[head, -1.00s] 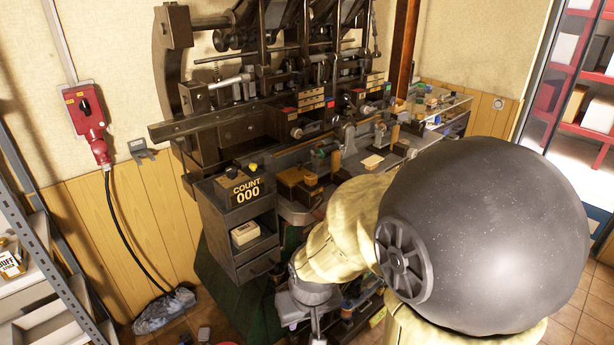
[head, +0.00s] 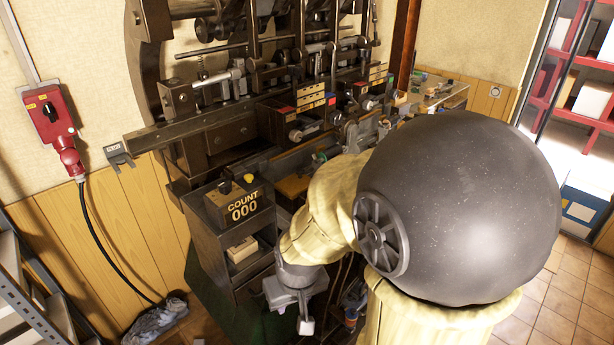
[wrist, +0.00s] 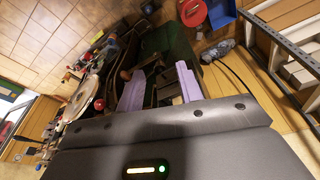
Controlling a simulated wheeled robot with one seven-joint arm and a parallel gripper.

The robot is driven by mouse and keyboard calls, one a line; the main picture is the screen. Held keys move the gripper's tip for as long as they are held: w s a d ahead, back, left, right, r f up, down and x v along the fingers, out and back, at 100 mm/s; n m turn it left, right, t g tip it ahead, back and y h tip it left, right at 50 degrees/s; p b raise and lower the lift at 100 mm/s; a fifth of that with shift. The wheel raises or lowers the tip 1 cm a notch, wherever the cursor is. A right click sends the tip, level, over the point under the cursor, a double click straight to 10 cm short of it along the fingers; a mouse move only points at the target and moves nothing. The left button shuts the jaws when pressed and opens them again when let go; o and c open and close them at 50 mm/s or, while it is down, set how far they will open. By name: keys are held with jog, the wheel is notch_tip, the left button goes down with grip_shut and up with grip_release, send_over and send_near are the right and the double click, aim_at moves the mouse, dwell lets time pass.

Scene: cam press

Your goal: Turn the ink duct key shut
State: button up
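The dark cam press (head: 230,125) stands against the back wall in the head view. Small knobs and levers sit along its front, including a round grey knob (head: 296,135) below a block with coloured tabs (head: 318,98). I cannot tell which part is the ink duct key; it may be hidden behind my arm. My gripper (head: 305,322) hangs low in front of the press, below the counter box and apart from the knobs. In the wrist view its two lilac fingers stand apart with my gripper (wrist: 159,88) empty between them.
A red switch box (head: 48,115) with a hanging black cable is on the left wall. Grey shelving (head: 30,290) stands at the left edge. A red round container (wrist: 192,12) shows in the wrist view.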

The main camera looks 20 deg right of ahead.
jog(key=shift+w, duration=0.35)
jog(key=shift+o, duration=0.2)
jog(key=o, duration=0.4)
jog(key=shift+o, duration=0.2)
jog(key=shift+w, duration=0.25)
jog(key=w+d+f+n+t+h+p, duration=0.5)
jog(key=w+d+n+h+p, duration=0.1)
jog(key=w+d+n+p, duration=0.5)
notch_tip(320, 180, up, 9)
jog(key=d+n+t+p, duration=0.1)
jog(key=n+t+p, duration=0.4)
jog(key=n, duration=1.6)
jog(key=t, duration=0.4)
jog(key=shift+d+p, duration=0.25)
jog(key=shift+p, duration=0.15)
